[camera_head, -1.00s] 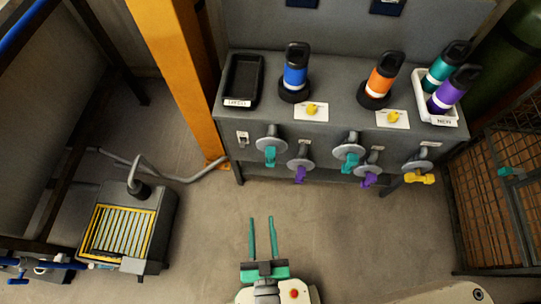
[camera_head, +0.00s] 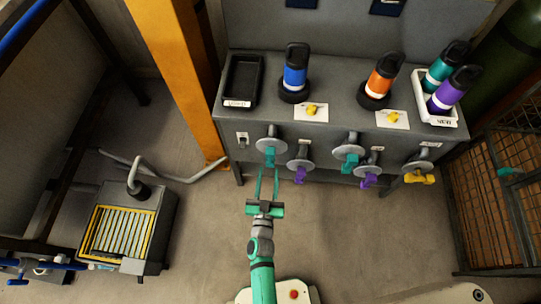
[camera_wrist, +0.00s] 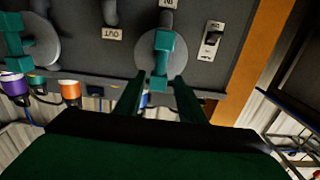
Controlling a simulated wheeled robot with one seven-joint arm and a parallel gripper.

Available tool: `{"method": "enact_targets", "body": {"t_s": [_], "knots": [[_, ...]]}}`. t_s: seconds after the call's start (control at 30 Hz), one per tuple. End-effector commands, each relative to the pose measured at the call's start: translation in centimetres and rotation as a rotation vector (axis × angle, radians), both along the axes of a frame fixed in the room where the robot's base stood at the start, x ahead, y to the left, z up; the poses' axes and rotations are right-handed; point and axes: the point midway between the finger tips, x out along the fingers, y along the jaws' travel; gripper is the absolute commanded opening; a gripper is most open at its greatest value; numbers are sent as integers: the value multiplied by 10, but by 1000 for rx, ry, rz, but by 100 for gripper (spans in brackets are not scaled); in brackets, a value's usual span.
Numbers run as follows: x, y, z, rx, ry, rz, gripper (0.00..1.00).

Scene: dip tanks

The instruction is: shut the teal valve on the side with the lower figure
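The left teal valve (camera_head: 269,155) hangs on a round grey plate on the front of the grey bench. The right teal valve (camera_head: 348,158) sits further right on the same front. My gripper (camera_head: 268,169) is open, with its two thin teal fingers reaching toward the left teal valve. In the wrist view, that valve's handle (camera_wrist: 162,55) lies between and just beyond the fingertips (camera_wrist: 158,88); I cannot tell if they touch. The right teal valve (camera_wrist: 14,45) shows at the left edge there. Two dark panels (camera_head: 301,3) (camera_head: 388,6) are cut off at the top; no figures are readable.
Purple valves (camera_head: 300,173) (camera_head: 369,180) and a yellow valve (camera_head: 419,179) stick out nearby. A switch (camera_head: 242,139) is left of the left teal valve. Bottles, including a blue one (camera_head: 296,68), stand on top. An orange post (camera_head: 184,75) stands left. Floor below is clear.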

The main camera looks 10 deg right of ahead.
Motion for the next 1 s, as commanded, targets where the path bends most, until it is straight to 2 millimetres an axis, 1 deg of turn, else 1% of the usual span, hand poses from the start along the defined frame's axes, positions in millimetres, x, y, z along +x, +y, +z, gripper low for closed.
{"method": "enact_targets", "body": {"t_s": [0.03,0.2,0.4,0.5,0.6,0.9,0.97,1.0], "knots": [[10,-3,1,-1,-4,-1,36],[40,-11,1,-2,-3,-1,36],[66,-18,0,-1,-1,0,36],[73,-21,1,-2,-1,0,36],[77,-22,0,-1,0,0,36],[78,-22,0,-1,0,0,36],[78,-22,0,-1,0,0,22],[78,-22,0,-1,0,0,12]]}}
